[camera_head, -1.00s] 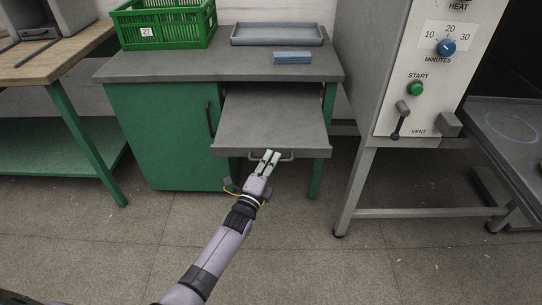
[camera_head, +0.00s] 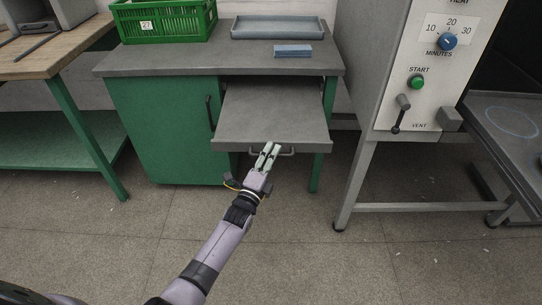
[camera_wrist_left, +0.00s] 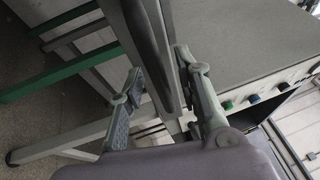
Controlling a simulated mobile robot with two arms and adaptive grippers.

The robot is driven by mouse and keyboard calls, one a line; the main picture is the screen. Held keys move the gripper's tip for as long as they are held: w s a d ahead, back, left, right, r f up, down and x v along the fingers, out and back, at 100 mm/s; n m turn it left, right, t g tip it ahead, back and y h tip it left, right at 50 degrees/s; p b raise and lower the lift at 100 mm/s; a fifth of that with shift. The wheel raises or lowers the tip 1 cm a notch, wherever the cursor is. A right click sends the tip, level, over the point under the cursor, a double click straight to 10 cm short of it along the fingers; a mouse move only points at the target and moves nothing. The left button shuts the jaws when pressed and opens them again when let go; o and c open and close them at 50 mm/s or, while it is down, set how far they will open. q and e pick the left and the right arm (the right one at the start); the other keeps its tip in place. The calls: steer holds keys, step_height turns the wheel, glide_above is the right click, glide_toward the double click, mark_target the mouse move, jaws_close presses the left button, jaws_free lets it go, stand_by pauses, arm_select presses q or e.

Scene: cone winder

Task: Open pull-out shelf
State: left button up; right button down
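The grey pull-out shelf (camera_head: 272,115) stands out from under the worktop of the green cabinet, its top bare. Its dark bar handle (camera_head: 287,153) is on the front edge. My left gripper (camera_head: 268,153) is at this handle, with fingertips at the shelf front. In the left wrist view, a grey bar of the shelf front (camera_wrist_left: 160,55) runs between the two fingers of the left gripper (camera_wrist_left: 160,85). The fingers are apart, one on each side, and I see no clear grip on it. My right gripper is not in view.
On the worktop (camera_head: 190,62) are a green crate (camera_head: 165,22), a grey tray (camera_head: 277,28) and a blue block (camera_head: 292,51). A machine with a start button (camera_head: 416,82) stands at the right. A wooden-topped bench (camera_head: 60,50) is at the left. The floor in front is clear.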

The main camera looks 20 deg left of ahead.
arm_select(q)
steer(key=v, duration=1.2)
steer(key=shift+f, duration=0.1)
